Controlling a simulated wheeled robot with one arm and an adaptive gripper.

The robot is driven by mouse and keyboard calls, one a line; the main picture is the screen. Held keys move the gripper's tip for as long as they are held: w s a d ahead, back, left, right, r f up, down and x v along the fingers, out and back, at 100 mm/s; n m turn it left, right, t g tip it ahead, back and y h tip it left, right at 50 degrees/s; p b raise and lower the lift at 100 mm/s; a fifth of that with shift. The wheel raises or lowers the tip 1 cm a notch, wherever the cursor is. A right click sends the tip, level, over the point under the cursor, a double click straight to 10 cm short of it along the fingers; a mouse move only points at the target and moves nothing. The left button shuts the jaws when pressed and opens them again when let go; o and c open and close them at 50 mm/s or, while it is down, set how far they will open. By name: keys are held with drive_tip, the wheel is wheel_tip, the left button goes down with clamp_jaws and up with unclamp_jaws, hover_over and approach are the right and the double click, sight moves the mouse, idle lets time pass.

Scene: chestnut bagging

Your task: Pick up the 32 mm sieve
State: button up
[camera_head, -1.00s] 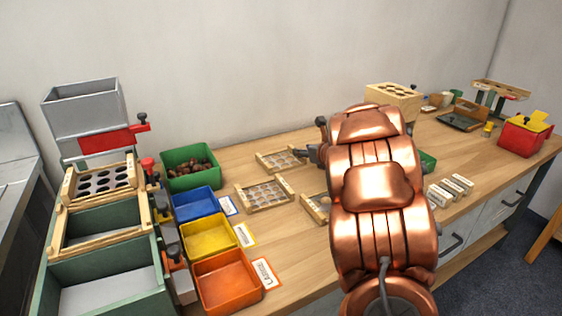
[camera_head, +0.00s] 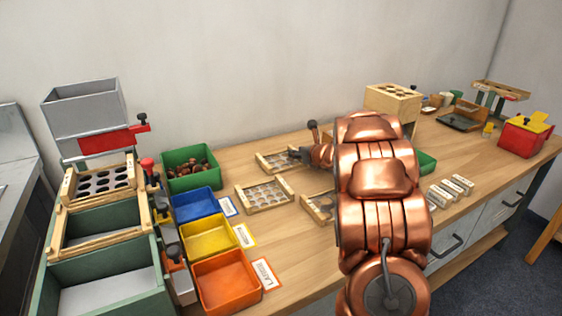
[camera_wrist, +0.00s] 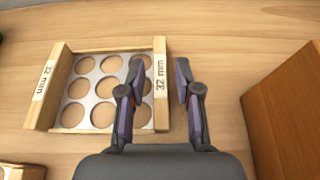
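The 32 mm sieve (camera_wrist: 103,117) is a pale plate with round holes between two wooden end bars, each labelled "32 mm" in the wrist view. In the head view it is the far small sieve (camera_head: 268,168) on the bench, and my arm covers part of its right side. My gripper (camera_wrist: 160,70) is open. In the wrist view its fingers appear on either side of the sieve's right bar, with the bar between them. I cannot tell whether they touch it or how far above the bench they are.
Two other small sieves (camera_head: 264,207) (camera_head: 314,214) lie nearer on the wooden bench (camera_head: 285,235). A green bin of chestnuts (camera_head: 178,183) stands to the left. A brown wooden block (camera_wrist: 283,105) stands right of my gripper in the wrist view. A holed wooden box (camera_head: 394,95) is behind my arm.

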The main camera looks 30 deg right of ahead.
clamp_jaws()
idle(0.3)
